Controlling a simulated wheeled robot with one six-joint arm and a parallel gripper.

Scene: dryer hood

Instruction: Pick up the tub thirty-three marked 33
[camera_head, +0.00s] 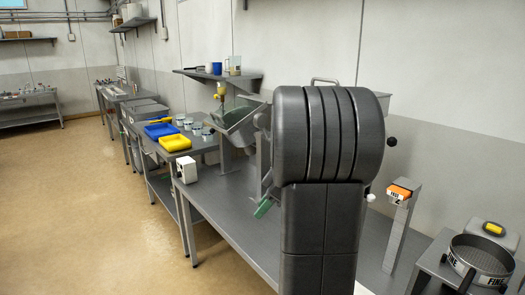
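Several small pale round tubs (196,129) stand close together on the grey table at centre-left, beside the blue and yellow trays. Any marks on them are too small to read, so I cannot tell which tub is 33. My gripper is not in view. The large dark ribbed shape in the middle is part of my own arm, and it hides part of the bench behind it.
A blue tray (161,130) and a yellow tray (174,143) lie beside the tubs. A white box (187,169) sits at the bench edge. A post with an orange top (402,189) and a sieve marked FINE (481,258) stand right. The floor (90,190) at left is clear.

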